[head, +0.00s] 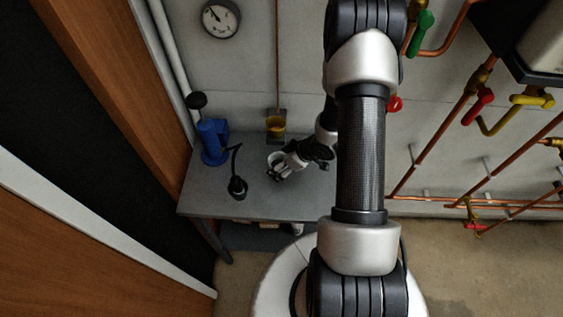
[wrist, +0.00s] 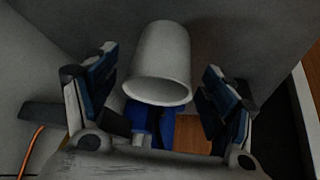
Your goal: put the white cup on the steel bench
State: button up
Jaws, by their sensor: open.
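The white cup (head: 274,158) is at the grey steel bench (head: 225,200), near the bench's middle in the head view. In the wrist view the cup (wrist: 160,60) lies between my two fingers, with its open mouth toward the lower part of the picture. My gripper (head: 275,171) is low over the bench at the cup, partly covering it in the head view. In the wrist view my gripper (wrist: 158,92) is open, with a gap between each finger and the cup. The cup's base meets grey surface in the wrist view; I cannot clearly see the contact.
A blue device (head: 212,142) stands at the bench's back left, with a black cabled object (head: 237,187) in front of it. Copper pipes with coloured valves (head: 482,103) run at the right.

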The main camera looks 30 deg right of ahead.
jog(key=shift+r, duration=0.1)
jog(key=shift+s+d+r, duration=0.1)
jog(key=shift+r, duration=0.2)
jog(key=p+v, duration=0.5)
jog(key=v, duration=0.6)
jog(key=w+d+r+m+h, duration=0.1)
jog(key=w+d+r+h, duration=0.1)
jog(key=r, duration=0.3)
jog(key=w+d+r+h, duration=0.1)
jog(key=d+r+h, duration=0.1)
jog(key=r, duration=0.3)
jog(key=s+a+r+m+h, duration=0.1)
jog(key=a+r, duration=0.1)
jog(key=r, duration=0.4)
jog(key=s+a+r+m+h, duration=0.1)
jog(key=s+r+h, duration=0.1)
jog(key=r, duration=0.4)
jog(key=s+a+r+m+y, duration=0.1)
jog(key=s+a+r+y, duration=0.1)
jog(key=s+a+r, duration=0.2)
jog(key=s+a+r+m+g+y, duration=0.1)
jog(key=s+a+r, duration=0.3)
jog(key=s+a, duration=0.7)
jog(key=shift+a+r+m+y, duration=0.3)
jog(key=shift+a+y, duration=0.2)
jog(key=shift+a, duration=0.65)
